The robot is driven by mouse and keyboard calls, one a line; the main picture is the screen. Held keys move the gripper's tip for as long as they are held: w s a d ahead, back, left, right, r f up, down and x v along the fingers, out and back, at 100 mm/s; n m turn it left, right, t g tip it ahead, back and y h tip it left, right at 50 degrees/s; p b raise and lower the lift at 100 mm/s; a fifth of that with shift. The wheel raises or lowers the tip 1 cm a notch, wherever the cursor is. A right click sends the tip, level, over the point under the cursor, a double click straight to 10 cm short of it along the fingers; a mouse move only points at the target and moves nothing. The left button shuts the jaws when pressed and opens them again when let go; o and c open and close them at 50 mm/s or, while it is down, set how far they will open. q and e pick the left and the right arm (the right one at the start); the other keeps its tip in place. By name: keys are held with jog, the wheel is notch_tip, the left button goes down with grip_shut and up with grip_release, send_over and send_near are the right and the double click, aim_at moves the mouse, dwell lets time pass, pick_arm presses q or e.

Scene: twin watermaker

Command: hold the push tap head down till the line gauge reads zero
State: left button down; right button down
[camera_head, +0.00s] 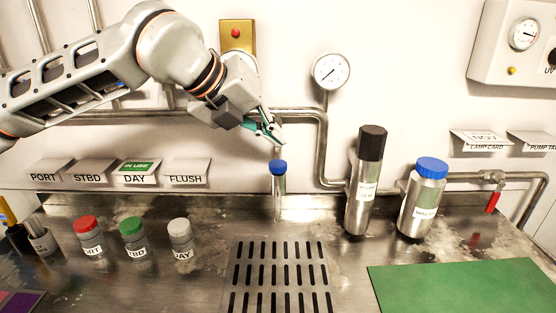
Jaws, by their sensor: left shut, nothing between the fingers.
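The push tap stands at the back of the steel counter, a slim metal post with a blue head (278,167). My left gripper (277,140) comes in from the upper left and is shut and empty, its fingertips just above the blue head. I cannot tell whether any part of it touches the head. A round white gauge (331,71) is on the wall pipe to the right of the gripper. Its dark needle shows, but the numbers are too small to read. My right gripper is not in view.
A slotted drain (280,275) lies in front of the tap. A tall black-capped bottle (365,180) and a blue-capped bottle (422,198) stand to its right. A green mat (460,285) covers the front right.

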pick_arm(q)
jog(key=shift+r+p, duration=0.5)
jog(key=shift+r, duration=0.9)
jog(key=shift+f, duration=0.15)
